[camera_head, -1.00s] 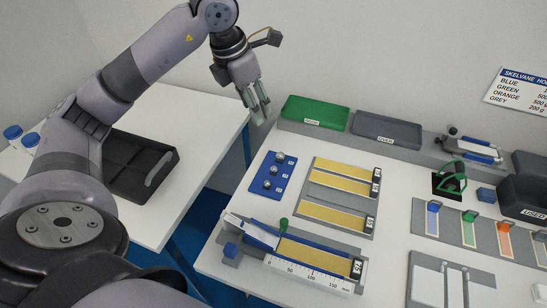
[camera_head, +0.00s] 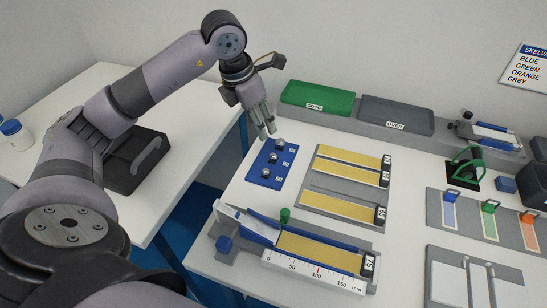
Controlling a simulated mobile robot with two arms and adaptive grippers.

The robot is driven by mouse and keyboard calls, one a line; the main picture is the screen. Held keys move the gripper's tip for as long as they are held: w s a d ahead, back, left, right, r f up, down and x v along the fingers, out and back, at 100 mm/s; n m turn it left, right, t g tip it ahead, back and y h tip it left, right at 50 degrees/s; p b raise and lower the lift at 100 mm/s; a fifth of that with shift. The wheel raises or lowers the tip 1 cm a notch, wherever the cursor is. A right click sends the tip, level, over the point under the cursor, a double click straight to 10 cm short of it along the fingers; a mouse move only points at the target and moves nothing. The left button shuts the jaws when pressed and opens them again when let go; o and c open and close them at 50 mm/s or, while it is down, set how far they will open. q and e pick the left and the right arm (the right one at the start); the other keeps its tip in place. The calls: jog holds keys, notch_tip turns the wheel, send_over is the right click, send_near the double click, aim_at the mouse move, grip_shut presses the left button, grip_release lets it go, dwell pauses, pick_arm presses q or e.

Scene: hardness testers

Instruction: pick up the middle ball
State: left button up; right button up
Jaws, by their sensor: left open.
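Three small shiny metal balls sit in a row on a blue holder (camera_head: 257,180) near the left edge of the right-hand table. The middle ball (camera_head: 273,157) lies between the far ball (camera_head: 280,143) and the near ball (camera_head: 265,173). My left gripper (camera_head: 266,134) is open and empty, with its fingers pointing down. In the picture its fingertips appear just above and left of the far ball. Its exact height over the holder is hard to tell. All three balls show. My right gripper is not in view.
A rack (camera_head: 318,196) with yellow strips stands right of the holder. A ruler device (camera_head: 312,271) with a blue ramp is in front. Green (camera_head: 317,97) and grey (camera_head: 396,113) boxes line the back. A black tray (camera_head: 135,165) is on the left table, across a gap.

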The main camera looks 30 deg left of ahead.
pick_arm(q)
send_over(273, 154)
jog(key=s+a, duration=0.1)
jog(key=s, duration=0.1)
jog(key=x, duration=0.2)
jog(key=s+x, duration=0.1)
jog(key=x, duration=0.4)
jog(key=shift+s+a+f, duration=0.2)
jog(key=shift+a, duration=0.2)
jog(key=x, duration=0.1)
jog(key=p+x, duration=0.1)
jog(key=x, duration=0.2)
jog(key=shift+d+f, duration=0.3)
jog(key=shift+d, duration=0.05)
jog(key=shift+w+f+p, duration=0.15)
jog(key=shift+f+p, duration=0.15)
jog(key=shift+f, duration=0.1)
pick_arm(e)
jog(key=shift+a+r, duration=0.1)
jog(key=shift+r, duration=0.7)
pick_arm(q)
grip_shut()
